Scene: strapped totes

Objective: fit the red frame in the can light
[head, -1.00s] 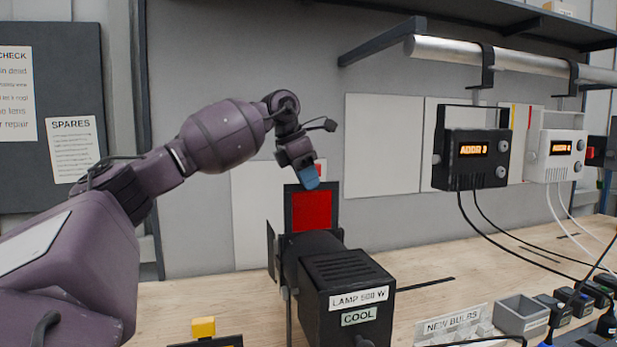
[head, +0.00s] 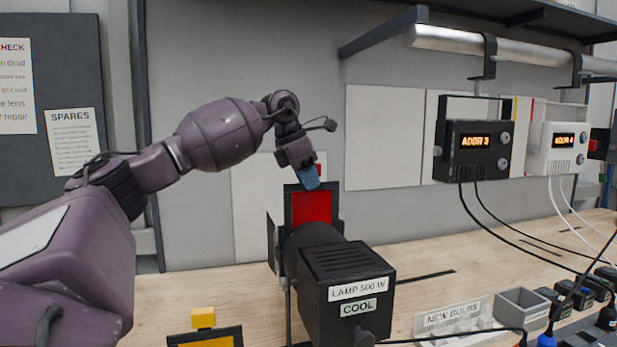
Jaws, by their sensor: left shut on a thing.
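The can light (head: 348,298) is a black lamp housing on the bench, labelled "LAMP 500 W" and "COOL". The red frame (head: 311,207), a red sheet in a dark border, stands upright at the far end of the can light. My left gripper (head: 310,181) is shut on the top edge of the red frame, its blue fingertips at the border. The frame's lower edge is hidden behind the housing, so I cannot tell how far it sits in the holder. My right gripper is not in view.
A yellow-tabbed dark frame (head: 203,330) is at the front left. A "NEW BULBS" tray (head: 452,316) and a grey bin (head: 522,311) stand at the right. A black box (head: 472,150) and a white box (head: 557,149) hang above with trailing cables.

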